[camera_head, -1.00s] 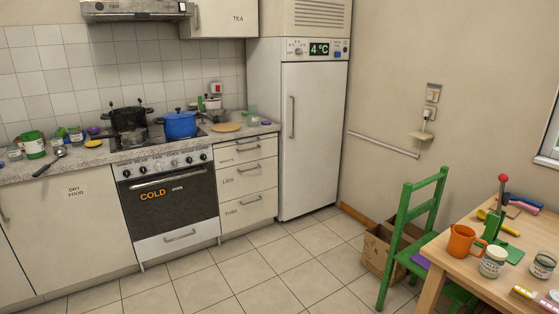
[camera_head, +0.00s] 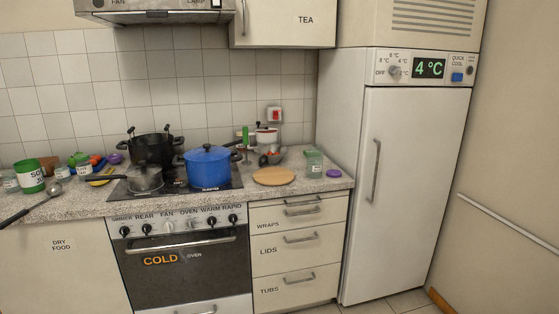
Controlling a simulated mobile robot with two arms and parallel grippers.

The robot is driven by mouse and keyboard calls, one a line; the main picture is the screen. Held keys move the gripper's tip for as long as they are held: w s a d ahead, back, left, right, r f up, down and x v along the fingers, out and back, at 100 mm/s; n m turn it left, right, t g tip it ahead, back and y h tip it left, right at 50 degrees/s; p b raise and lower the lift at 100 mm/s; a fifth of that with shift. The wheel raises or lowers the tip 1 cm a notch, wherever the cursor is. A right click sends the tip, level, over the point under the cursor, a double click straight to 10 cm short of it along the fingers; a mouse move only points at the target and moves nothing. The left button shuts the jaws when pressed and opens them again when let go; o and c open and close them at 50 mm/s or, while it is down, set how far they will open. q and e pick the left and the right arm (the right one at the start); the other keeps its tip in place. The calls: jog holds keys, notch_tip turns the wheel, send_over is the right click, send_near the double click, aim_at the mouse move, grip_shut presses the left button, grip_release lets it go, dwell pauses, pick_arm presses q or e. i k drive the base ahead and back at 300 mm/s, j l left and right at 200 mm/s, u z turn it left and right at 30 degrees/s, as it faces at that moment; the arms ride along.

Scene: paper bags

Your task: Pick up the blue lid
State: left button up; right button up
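A blue lid (camera_head: 208,153) with a small knob sits on a blue pot (camera_head: 210,172) on the right part of the black hob. The pot has dark side handles. A drawer marked LIDS (camera_head: 285,249) is shut in the unit right of the oven. A small purple disc, perhaps a lid (camera_head: 334,173), lies at the right end of the counter. Neither of my grippers shows in the head view.
A black pot (camera_head: 150,148) and a grey saucepan (camera_head: 145,180) stand beside the blue pot. A round wooden board (camera_head: 273,176) lies to its right. A tall white fridge (camera_head: 408,190) closes off the counter's right end. The left counter holds several jars and a ladle (camera_head: 32,205).

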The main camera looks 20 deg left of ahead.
aim_at(206, 153)
jog(key=i+u, duration=0.2)
jog(key=i, duration=0.2)
jog(key=i+l+u, duration=0.25)
jog(key=i, duration=0.15)
jog(key=i+l+u, duration=0.2)
jog(key=i, duration=0.2)
jog(key=j, duration=0.1)
